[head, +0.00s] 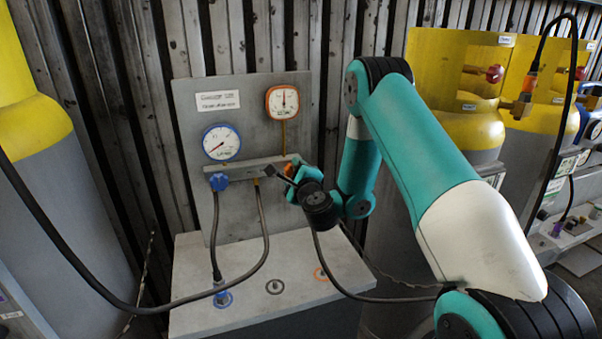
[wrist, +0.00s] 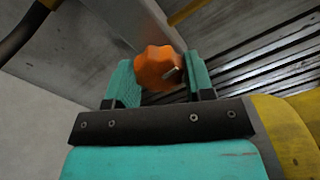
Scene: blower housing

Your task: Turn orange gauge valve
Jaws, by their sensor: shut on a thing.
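The orange valve knob (wrist: 158,68) sits between the two teal fingers of my gripper (wrist: 162,82) in the wrist view. The gripper is shut on it, one finger on each side. A small pale pin shows on the knob's face. In the head view a bit of the orange knob (head: 288,168) shows at the right end of the grey manifold bar, mostly hidden by my gripper (head: 288,180). The orange-rimmed gauge (head: 283,102) is above it on the panel, joined by a yellow pipe. Its needle points about straight up.
A blue-rimmed gauge (head: 221,142) and a blue valve (head: 219,182) are on the panel's left. Black hoses hang in front of the grey cabinet (head: 200,265). Yellow-topped cylinders stand at the left (head: 35,130) and the right (head: 465,138).

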